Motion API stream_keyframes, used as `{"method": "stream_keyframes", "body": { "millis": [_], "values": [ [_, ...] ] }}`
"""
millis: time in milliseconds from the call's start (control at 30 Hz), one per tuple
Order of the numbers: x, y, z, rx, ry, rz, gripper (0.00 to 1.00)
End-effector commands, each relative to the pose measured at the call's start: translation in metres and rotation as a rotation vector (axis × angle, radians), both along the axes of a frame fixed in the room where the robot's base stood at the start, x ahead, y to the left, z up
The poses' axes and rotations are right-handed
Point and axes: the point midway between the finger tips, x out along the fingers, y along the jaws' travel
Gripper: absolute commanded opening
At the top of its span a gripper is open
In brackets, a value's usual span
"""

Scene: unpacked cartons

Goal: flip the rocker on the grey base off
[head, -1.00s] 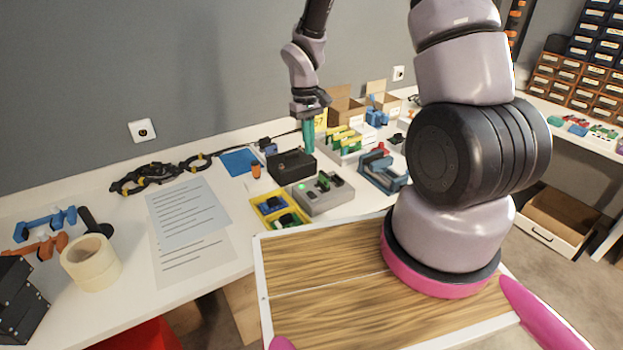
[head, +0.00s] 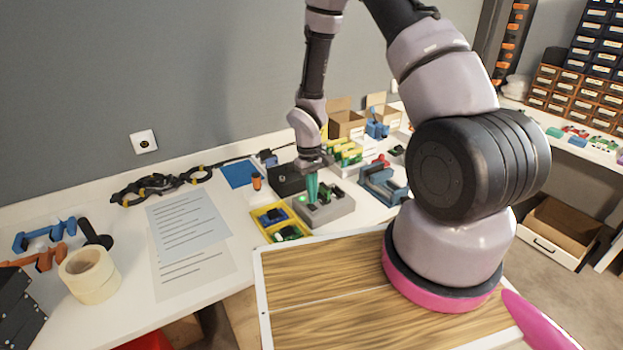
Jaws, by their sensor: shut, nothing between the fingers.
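The grey base (head: 331,210) is a low box on the white table, in the middle of the head view. A green lit lamp (head: 301,198) shows at its left end, and a dark rocker (head: 335,192) with some green shows on its top. My gripper (head: 312,197) has teal fingers pointing down, shut and empty. The fingertips are at the top of the grey base, between the lamp and the rocker. They hide part of the base's top. I cannot tell whether they touch it.
A yellow tray (head: 262,222) with blue and green parts stands left of the grey base. A black box (head: 283,180) is behind it. A blue-grey fixture (head: 381,187) stands to the right. Paper sheets (head: 187,228) lie on the left.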

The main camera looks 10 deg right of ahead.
Motion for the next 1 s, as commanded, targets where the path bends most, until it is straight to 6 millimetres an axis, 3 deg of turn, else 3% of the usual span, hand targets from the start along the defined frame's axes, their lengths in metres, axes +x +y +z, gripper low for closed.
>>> {"method": "stream_keyframes", "body": {
  "millis": [200,1000],
  "values": [
    [-0.002,-0.001,-0.018,0.0,-0.001,0.0,0.0],
    [-0.009,-0.003,-0.031,-0.001,0.006,-0.001,0.0]
  ]
}}
